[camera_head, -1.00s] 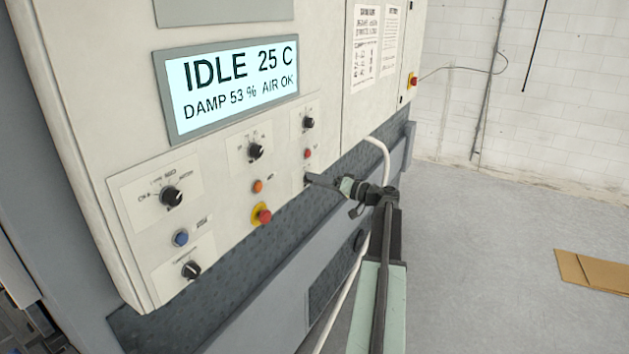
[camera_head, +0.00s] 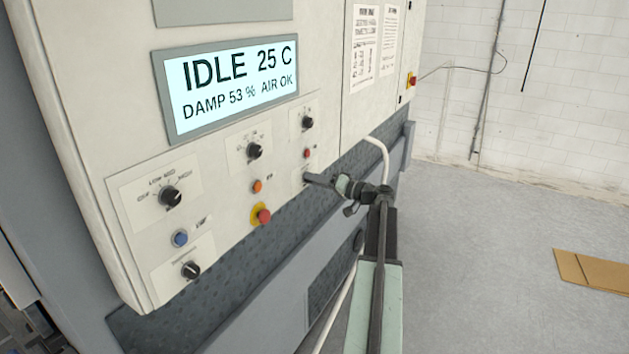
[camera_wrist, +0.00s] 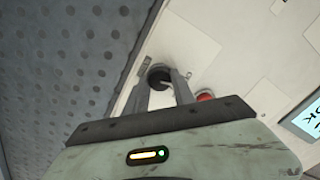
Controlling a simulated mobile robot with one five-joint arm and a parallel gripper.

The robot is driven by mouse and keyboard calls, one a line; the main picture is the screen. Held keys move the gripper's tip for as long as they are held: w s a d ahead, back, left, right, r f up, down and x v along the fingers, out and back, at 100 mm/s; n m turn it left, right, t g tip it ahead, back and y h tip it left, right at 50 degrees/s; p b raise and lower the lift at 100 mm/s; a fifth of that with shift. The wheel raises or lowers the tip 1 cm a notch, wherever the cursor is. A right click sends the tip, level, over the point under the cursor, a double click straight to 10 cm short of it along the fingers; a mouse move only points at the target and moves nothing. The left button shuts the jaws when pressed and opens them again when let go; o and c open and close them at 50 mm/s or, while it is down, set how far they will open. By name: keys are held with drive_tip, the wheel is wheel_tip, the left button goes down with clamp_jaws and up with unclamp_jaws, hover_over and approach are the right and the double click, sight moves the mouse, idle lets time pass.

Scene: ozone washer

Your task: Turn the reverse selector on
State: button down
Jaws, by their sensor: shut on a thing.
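The control panel (camera_head: 222,190) of the washer carries several black rotary knobs on white label plates. My gripper (camera_head: 308,178) is at the lower right knob of the panel, below a small red button (camera_head: 307,153). In the wrist view my gripper (camera_wrist: 162,88) has its two fingers on either side of a round black knob (camera_wrist: 158,76), shut on it. A light pointer mark shows on the knob's face. Its label is too small to read, so I cannot confirm it is the reverse selector. In the head view my fingers hide most of this knob.
The display (camera_head: 232,84) reads IDLE 25 C, DAMP 53 %, AIR OK. A red emergency button on yellow (camera_head: 262,215) and an orange button (camera_head: 257,186) sit left of my gripper. A white pipe (camera_head: 378,150) curves close behind my arm. Cardboard (camera_head: 592,269) lies on open floor.

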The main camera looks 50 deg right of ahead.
drive_tip(key=m, duration=0.6)
drive_tip(key=shift+f+m, duration=0.1)
drive_tip(key=shift+m, duration=0.3)
idle(0.5)
drive_tip(key=c, duration=1.1)
unclamp_jaws()
drive_tip(key=shift+o, duration=0.2)
drive_tip(key=shift+s, duration=0.15)
drive_tip(key=v, duration=0.7)
drive_tip(key=shift+s, duration=0.3)
drive_tip(key=shift+d+f, duration=0.1)
